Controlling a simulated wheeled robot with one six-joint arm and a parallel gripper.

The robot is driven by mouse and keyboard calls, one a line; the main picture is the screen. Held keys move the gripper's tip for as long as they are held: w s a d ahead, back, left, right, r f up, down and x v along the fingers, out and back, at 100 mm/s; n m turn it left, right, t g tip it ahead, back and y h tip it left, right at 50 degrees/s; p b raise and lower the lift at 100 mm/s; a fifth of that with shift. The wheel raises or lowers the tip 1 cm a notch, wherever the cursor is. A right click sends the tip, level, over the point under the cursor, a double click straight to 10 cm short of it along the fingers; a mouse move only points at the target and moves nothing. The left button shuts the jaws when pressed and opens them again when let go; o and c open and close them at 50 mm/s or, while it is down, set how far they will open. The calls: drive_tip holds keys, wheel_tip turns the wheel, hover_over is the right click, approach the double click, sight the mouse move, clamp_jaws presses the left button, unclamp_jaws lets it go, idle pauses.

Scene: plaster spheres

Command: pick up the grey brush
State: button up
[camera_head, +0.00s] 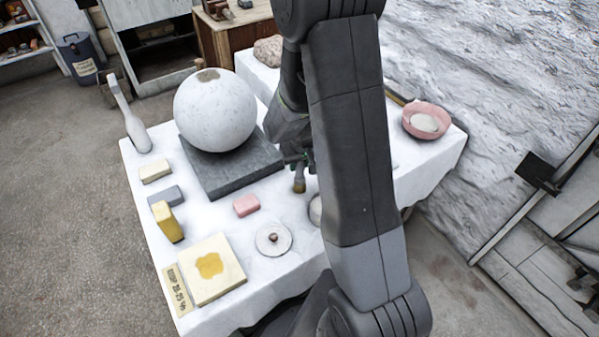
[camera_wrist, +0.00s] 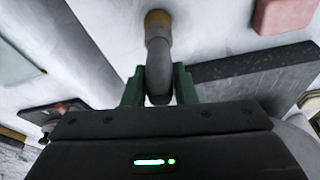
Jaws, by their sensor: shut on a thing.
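The grey brush (camera_wrist: 157,50) has a curved grey handle and a tan end. In the wrist view my gripper (camera_wrist: 159,86) has its two green fingers on either side of the handle, shut on it. The tan end points away from the gripper. In the head view only the brush's tan lower end (camera_head: 299,186) shows clearly, below my gripper (camera_head: 297,160); the rest is hidden by the gripper and arm. I cannot tell whether the tip touches the white-covered table (camera_head: 150,210).
A large white sphere (camera_head: 215,110) stands on a dark slab (camera_head: 235,170) left of my gripper. A pink block (camera_head: 246,205), a round white lidded dish (camera_head: 273,239) and several small blocks lie nearby. A pink bowl (camera_head: 426,120) is at the right. My arm hides part of the table.

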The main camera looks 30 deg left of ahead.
wheel_tip(320, 180, up, 10)
drive_tip(key=shift+r+p, duration=0.1)
drive_tip(key=shift+p, duration=0.8)
